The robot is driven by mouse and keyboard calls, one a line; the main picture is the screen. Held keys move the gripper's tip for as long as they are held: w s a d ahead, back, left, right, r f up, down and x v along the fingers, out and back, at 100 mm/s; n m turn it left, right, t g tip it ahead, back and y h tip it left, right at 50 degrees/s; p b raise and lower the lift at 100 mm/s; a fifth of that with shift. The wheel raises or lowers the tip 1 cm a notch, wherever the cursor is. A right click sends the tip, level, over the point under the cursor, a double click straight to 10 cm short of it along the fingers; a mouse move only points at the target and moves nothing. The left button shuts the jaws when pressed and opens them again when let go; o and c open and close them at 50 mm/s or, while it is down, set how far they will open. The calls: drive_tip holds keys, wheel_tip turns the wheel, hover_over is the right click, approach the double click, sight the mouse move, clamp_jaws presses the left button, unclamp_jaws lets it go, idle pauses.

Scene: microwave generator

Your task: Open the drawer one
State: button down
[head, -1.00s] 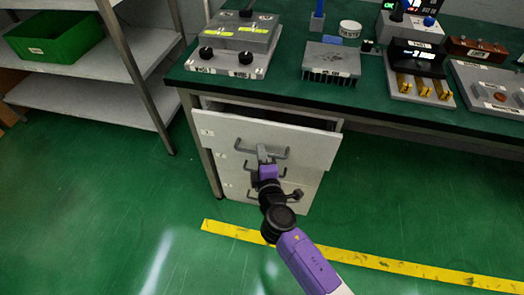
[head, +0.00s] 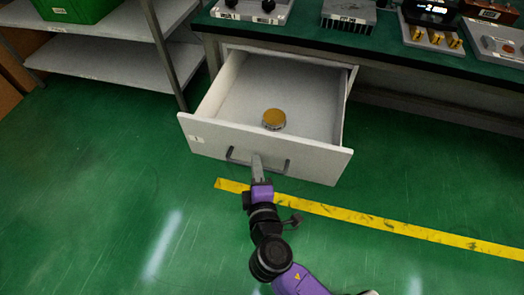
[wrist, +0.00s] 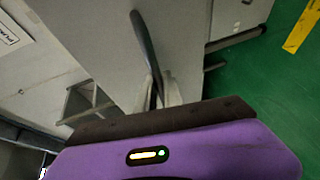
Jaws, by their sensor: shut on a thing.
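The top drawer, drawer one (head: 225,143), is a white drawer pulled far out from under the green bench in the head view. A round gold-topped disc (head: 274,118) lies inside it. Its dark bar handle (head: 285,167) is on the front panel. My gripper (head: 258,166) is at the middle of that handle, with its fingers shut on it. In the wrist view the handle (wrist: 142,35) runs between the fingers of my gripper (wrist: 158,90). The lower drawers are hidden by the open drawer in the head view.
The green bench (head: 300,36) stands behind the drawer with several devices on it. A metal shelf (head: 110,68) with a green bin (head: 75,8) is at the left. A yellow line (head: 400,228) crosses the open green floor.

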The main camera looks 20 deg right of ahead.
drive_tip(key=shift+s+a+b, duration=0.2)
drive_tip(key=shift+s+a, duration=0.55)
drive_tip(key=shift+s, duration=0.25)
drive_tip(key=shift+s+a+b, duration=0.15)
drive_tip(key=shift+s+a, duration=0.55)
drive_tip(key=shift+s, duration=0.3)
drive_tip(key=c, duration=1.5)
unclamp_jaws()
drive_tip(key=shift+v, duration=3.85)
